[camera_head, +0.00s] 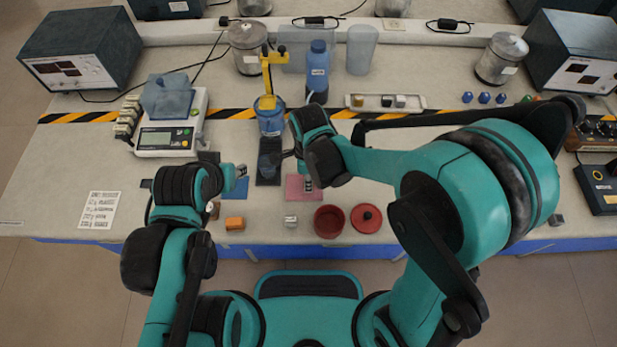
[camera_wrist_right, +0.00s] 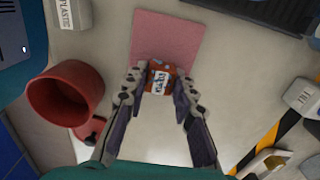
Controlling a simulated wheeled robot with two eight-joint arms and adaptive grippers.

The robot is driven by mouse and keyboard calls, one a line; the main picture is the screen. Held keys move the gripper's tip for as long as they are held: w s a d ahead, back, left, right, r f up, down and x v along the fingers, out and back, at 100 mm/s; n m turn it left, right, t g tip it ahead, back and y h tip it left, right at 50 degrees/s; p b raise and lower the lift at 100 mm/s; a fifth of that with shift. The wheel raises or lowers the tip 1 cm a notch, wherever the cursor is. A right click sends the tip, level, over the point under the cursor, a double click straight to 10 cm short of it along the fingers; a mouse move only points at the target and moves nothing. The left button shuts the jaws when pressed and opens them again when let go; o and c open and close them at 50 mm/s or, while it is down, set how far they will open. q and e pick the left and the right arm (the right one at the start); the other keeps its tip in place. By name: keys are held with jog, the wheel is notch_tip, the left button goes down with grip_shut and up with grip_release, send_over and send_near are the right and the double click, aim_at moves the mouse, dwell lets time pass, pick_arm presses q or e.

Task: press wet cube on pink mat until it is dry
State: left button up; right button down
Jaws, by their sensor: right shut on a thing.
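The pink mat (camera_head: 293,194) lies on the bench in front of me, and it also shows at the top of the right wrist view (camera_wrist_right: 168,35). My right gripper (camera_wrist_right: 160,82) is shut on a small red-brown cube (camera_wrist_right: 160,70) with a white label. In the head view the right gripper (camera_head: 309,184) hides most of the cube. My left gripper (camera_head: 241,171) is left of the mat, by a blue mat (camera_head: 236,190); its jaws are too small to read.
An open red pot (camera_head: 328,221) and its red lid (camera_head: 366,218) stand near the front edge. A scale (camera_head: 168,138), a blue bottle (camera_head: 317,70) and a white tray (camera_head: 357,102) are farther back.

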jog(key=shift+f+b, duration=0.5)
jog(key=shift+f, duration=0.1)
dwell(1.1)
jog(key=shift+r, duration=0.1)
jog(key=shift+d+r+p, duration=0.3)
jog(key=shift+r+p, duration=0.3)
jog(key=shift+r, duration=0.05)
jog(key=shift+f+b, duration=0.75)
dwell(1.4)
jog(key=shift+r, duration=0.1)
jog(key=shift+a+r+p, duration=0.3)
jog(key=shift+r+p, duration=0.25)
jog(key=shift+r, duration=0.1)
jog(key=shift+f+b, duration=0.7)
jog(key=shift+f, duration=0.05)
dwell(1.4)
jog(key=shift+r, duration=0.1)
